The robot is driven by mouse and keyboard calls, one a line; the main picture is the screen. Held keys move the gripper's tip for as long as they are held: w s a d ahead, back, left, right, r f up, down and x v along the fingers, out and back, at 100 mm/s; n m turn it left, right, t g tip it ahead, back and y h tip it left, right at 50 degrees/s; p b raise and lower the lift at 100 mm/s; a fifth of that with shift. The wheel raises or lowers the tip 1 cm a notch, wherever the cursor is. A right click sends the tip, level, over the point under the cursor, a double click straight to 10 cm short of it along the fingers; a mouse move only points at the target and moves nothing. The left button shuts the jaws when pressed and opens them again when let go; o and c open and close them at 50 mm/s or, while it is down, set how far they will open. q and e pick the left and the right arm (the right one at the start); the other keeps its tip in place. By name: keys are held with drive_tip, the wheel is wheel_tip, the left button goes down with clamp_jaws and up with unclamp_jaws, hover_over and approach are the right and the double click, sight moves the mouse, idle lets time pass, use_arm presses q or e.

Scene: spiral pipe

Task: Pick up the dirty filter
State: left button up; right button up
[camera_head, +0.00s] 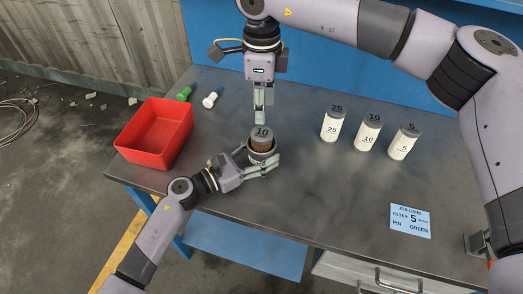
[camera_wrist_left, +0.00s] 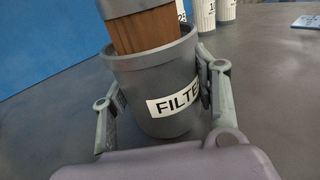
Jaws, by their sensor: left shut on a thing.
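The dirty filter (camera_head: 261,140), brown with a grey cap marked 10, sits in a dark grey cup-shaped housing (camera_head: 258,158). In the left wrist view the brown filter (camera_wrist_left: 147,31) stands up out of the housing (camera_wrist_left: 150,78), whose white label reads "FILTE", the rest covered. My left gripper (camera_head: 262,166) is shut around the housing, one finger on each side, also in the left wrist view (camera_wrist_left: 162,108). My right gripper (camera_head: 260,118) points down just behind and above the filter, apparently apart from it; its finger opening is edge-on and unclear.
Three white filters with grey caps marked 25 (camera_head: 333,123), 10 (camera_head: 367,132) and 5 (camera_head: 404,142) stand at right. A red bin (camera_head: 154,133) is at left, near a green pin (camera_head: 184,94) and a white pin (camera_head: 210,100). A blue job card (camera_head: 410,220) lies front right.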

sight(261, 133)
drive_tip(key=o, duration=0.5)
wheel_tip(261, 133, up, 2)
drive_tip(key=n, duration=0.4)
drive_tip(key=shift+d+f, duration=0.1)
drive_tip(key=shift+n, duration=0.3)
wheel_tip(261, 133, down, 12)
drive_tip(key=shift+r, duration=0.25)
